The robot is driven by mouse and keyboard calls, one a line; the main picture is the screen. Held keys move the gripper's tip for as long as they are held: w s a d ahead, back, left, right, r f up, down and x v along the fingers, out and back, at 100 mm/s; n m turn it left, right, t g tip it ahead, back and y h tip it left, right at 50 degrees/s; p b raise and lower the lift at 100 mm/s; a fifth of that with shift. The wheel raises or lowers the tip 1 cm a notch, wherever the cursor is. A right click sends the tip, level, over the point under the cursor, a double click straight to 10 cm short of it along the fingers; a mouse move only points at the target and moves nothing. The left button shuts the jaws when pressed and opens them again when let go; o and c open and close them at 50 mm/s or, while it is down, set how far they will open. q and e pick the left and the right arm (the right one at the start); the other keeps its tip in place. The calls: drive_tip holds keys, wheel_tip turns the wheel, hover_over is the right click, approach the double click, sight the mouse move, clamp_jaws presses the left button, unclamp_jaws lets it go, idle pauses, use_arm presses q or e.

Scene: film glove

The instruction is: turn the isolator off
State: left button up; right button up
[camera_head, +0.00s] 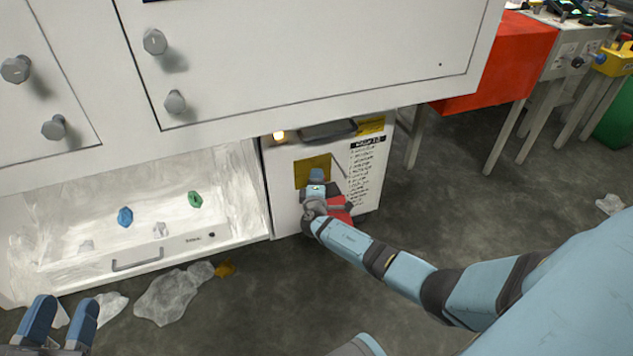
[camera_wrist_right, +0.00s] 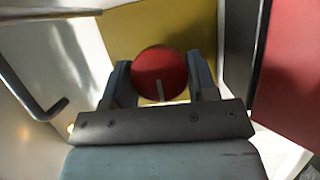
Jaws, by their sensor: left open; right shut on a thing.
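The isolator's red round knob (camera_wrist_right: 160,72) sits on a yellow plate (camera_wrist_right: 118,26) in the right wrist view. A pale line on the knob runs from near its middle toward the gripper's palm. My right gripper (camera_wrist_right: 160,82) has one finger on each side of the knob and is shut on it. In the head view the yellow plate (camera_head: 305,167) is on the front of a white cabinet (camera_head: 283,195), and my right gripper (camera_head: 316,180) covers the knob. My left gripper (camera_head: 62,318) is open and empty at the lower left, away from the cabinet.
A large white housing with grey knobs (camera_head: 154,41) overhangs the cabinet. A lit lamp (camera_head: 279,136) and a dark handle (camera_head: 328,130) are above the plate. An open white tray (camera_head: 90,268) is at left. Crumpled plastic (camera_head: 170,295) lies on the floor. Floor at right is mostly clear.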

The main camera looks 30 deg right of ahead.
use_arm(q)
drive_tip(key=shift+f, duration=0.1)
idle(0.5)
use_arm(e)
drive_tip(key=o, duration=0.9)
use_arm(q)
drive_tip(key=shift+a, duration=0.1)
drive_tip(key=shift+s, duration=0.1)
use_arm(e)
drive_tip(key=shift+s+a, duration=0.1)
drive_tip(key=shift+s, duration=0.05)
